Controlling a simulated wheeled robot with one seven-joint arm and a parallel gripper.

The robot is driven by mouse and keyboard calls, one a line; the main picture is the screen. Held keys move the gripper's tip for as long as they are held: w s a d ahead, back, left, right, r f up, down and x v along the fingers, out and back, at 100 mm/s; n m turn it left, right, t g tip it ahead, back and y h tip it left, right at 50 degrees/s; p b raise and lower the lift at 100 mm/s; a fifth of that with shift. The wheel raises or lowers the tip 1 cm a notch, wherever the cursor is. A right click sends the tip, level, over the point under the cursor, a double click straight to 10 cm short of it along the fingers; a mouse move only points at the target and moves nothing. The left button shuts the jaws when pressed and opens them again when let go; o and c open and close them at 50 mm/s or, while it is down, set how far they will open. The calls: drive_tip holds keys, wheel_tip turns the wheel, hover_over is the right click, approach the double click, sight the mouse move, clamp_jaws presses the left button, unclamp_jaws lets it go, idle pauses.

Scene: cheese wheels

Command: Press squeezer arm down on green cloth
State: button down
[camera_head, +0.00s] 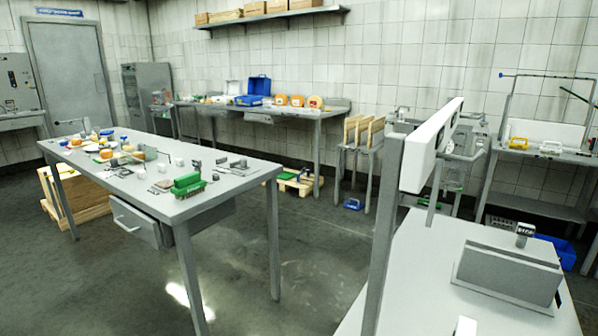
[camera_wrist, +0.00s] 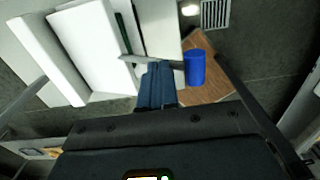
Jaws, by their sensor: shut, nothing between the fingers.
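In the wrist view, my gripper (camera_wrist: 156,68) has its blue fingers together with nothing between them. A thin grey bar (camera_wrist: 133,60) lies at the fingertips; I cannot tell whether they touch. White panels (camera_wrist: 95,45) stand left of the fingers, with a narrow dark green strip (camera_wrist: 124,35) between them. I cannot tell whether this strip is the green cloth. In the head view, a white beam (camera_head: 435,143) by a grey post rises at the right; I cannot tell whether it is the squeezer arm. My gripper is not visible in the head view.
A blue cylinder (camera_wrist: 197,68) stands right of my fingers near a brown wooden surface (camera_wrist: 215,88). In the head view, a grey block (camera_head: 508,272) sits on the near right table. A long table (camera_head: 235,180) at left holds many small items. Open floor lies between them.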

drive_tip(key=shift+f+b, duration=2.45)
drive_tip(key=shift+b, duration=0.5)
idle(0.4)
drive_tip(key=shift+r, duration=0.1)
idle(0.9)
drive_tip(key=shift+r+p, duration=0.95)
drive_tip(key=shift+r, duration=2.1)
wheel_tip(320, 180, up, 8)
drive_tip(key=p, duration=0.3)
